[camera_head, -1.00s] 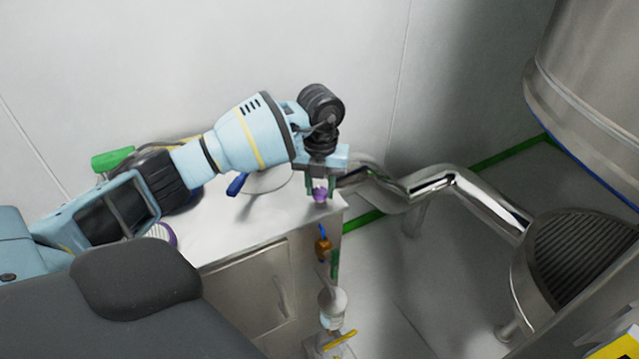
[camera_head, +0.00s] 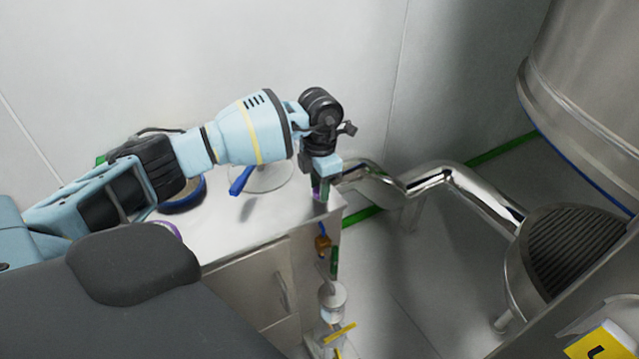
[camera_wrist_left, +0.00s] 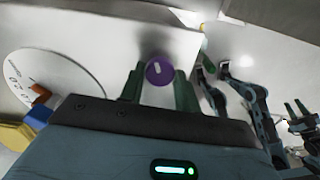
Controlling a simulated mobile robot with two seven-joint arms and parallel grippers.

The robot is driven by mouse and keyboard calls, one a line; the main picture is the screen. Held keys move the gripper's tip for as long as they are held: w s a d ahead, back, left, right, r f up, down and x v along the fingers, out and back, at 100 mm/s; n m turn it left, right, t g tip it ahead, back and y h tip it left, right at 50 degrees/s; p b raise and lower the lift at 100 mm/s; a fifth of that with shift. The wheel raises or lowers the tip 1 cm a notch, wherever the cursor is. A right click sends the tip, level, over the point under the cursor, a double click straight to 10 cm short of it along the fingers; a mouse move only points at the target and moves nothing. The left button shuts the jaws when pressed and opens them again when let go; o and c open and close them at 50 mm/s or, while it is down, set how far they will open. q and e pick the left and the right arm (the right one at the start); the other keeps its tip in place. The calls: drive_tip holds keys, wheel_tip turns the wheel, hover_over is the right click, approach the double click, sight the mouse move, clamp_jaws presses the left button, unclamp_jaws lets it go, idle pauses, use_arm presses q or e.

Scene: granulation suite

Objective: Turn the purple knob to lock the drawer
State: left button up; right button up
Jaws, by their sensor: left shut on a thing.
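The purple knob (camera_head: 316,192) sits near the right corner of the steel cabinet top, mostly hidden behind my left gripper (camera_head: 321,190). In the left wrist view the round purple knob (camera_wrist_left: 159,70) carries a pale mark. It lies between the two green fingers of my left gripper (camera_wrist_left: 158,84), which is shut on it. The cabinet front (camera_head: 250,290) shows below the top; whether its drawer is fully closed cannot be told. My right gripper (camera_wrist_left: 297,109) shows small at the right of the left wrist view, its green fingers apart and empty.
A bent steel pipe (camera_head: 410,186) runs close on the right. An orange-brown valve (camera_head: 322,243) hangs at the cabinet's right edge.

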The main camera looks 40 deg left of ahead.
use_arm(q)
drive_tip(key=shift+m, duration=2.3)
drive_tip(key=o, duration=1)
drive_tip(key=shift+c, duration=0.2)
drive_tip(key=shift+r, duration=3.95)
